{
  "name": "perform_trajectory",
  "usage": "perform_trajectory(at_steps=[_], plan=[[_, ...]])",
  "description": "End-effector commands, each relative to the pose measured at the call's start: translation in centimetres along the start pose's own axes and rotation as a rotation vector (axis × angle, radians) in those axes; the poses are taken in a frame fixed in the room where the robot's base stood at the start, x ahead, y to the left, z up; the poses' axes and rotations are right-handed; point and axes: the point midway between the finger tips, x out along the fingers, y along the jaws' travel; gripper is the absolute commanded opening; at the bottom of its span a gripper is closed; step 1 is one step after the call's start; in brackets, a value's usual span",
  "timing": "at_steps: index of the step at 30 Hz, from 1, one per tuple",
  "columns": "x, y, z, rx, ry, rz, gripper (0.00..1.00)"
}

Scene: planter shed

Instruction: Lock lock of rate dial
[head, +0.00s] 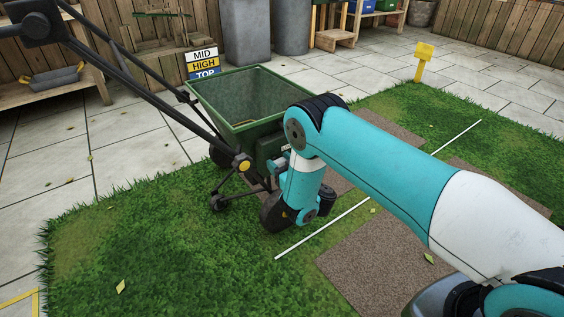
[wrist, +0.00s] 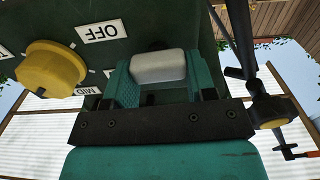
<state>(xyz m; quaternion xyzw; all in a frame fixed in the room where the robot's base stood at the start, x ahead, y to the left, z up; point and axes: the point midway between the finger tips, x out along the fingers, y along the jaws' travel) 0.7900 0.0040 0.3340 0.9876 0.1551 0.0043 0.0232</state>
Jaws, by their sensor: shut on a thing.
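The rate dial (wrist: 50,68) is a yellow knob on the dark green panel, at the left of the wrist view. A white OFF label (wrist: 101,32) is beside it. A light grey rounded block (wrist: 158,67), which looks like the dial's lock, sits to the right of the dial. My gripper (wrist: 160,75) has its teal fingers on both sides of this block and is shut on it. In the head view my arm's end reaches the side of the green spreader (head: 218,92) and hides the dial, the block and my fingertips.
The spreader's black handle bars (head: 150,85) slope up to the left. A sign reading MID, HIGH, TOP (head: 202,64) stands behind the hopper. A white line (head: 350,212) crosses the grass and brown strip. A yellow marker (head: 423,55) stands at the back right.

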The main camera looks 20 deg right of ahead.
Motion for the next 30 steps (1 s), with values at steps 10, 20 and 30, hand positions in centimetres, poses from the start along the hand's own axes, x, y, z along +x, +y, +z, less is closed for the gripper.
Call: perform_trajectory(at_steps=[10, 20, 30], plan=[[-0.05, -0.26, 0.01, -0.241, -0.003, -0.001, 0.27], [-0.07, -0.40, 0.13, -0.553, -0.003, 0.000, 0.27], [-0.09, -0.55, 0.35, -0.876, -0.005, 0.000, 0.27]])
